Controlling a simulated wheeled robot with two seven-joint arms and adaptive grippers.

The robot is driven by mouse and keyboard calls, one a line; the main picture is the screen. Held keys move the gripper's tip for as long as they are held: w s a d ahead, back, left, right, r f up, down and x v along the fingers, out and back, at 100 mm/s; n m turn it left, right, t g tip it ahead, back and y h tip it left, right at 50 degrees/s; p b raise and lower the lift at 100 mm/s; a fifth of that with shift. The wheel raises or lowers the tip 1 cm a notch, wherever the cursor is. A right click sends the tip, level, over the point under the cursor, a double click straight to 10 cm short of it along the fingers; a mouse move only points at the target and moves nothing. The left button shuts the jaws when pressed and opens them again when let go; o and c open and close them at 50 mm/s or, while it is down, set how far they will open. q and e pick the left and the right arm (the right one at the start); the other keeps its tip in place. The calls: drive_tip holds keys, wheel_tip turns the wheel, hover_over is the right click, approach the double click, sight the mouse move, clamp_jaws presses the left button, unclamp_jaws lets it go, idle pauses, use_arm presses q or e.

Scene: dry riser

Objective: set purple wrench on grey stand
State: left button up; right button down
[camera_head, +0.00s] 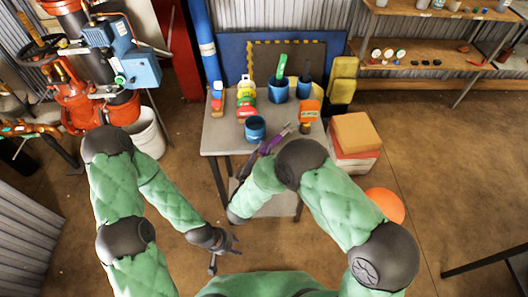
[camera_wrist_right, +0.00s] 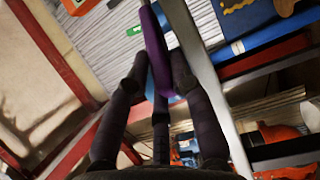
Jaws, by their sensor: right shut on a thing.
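The purple wrench (camera_head: 274,141) shows over the front part of the grey stand (camera_head: 222,133), to the right of a blue cup. My right gripper (camera_head: 259,154) is shut on the wrench near the stand's front edge, partly hidden by my own forearm. In the right wrist view the purple wrench (camera_wrist_right: 155,45) stands out from between the closed fingers (camera_wrist_right: 158,75). I cannot tell whether the wrench touches the stand top. My left gripper (camera_head: 224,252) is open and empty, low in front of the stand, over the floor.
The stand carries a blue cup (camera_head: 255,128), a blue pot with a green-handled tool (camera_head: 278,90), stacked coloured rings (camera_head: 247,98) and an orange item (camera_head: 309,110). Boxes (camera_head: 355,135) stand at right, a white bucket (camera_head: 148,135) at left. The stand's front left top is clear.

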drive_tip(key=f, duration=0.2)
drive_tip(key=s+f, duration=0.1)
drive_tip(key=shift+d, duration=0.25)
drive_tip(key=c, duration=1.2)
unclamp_jaws()
drive_tip(key=shift+o, duration=0.6)
drive_tip(key=shift+w+f, duration=0.1)
drive_tip(key=shift+w, duration=0.1)
drive_tip(key=shift+w+r, duration=0.2)
drive_tip(key=shift+r, duration=0.2)
drive_tip(key=shift+a+r, duration=0.1)
drive_tip(key=shift+r+p, duration=0.6)
drive_tip(key=shift+p, duration=0.05)
drive_tip(key=shift+s+a+r+p, duration=0.1)
drive_tip(key=shift+a+r+p, duration=0.05)
drive_tip(key=shift+r+p, duration=0.15)
drive_tip(key=p+v, duration=0.2)
drive_tip(key=v, duration=0.9)
drive_tip(key=shift+s, duration=0.35)
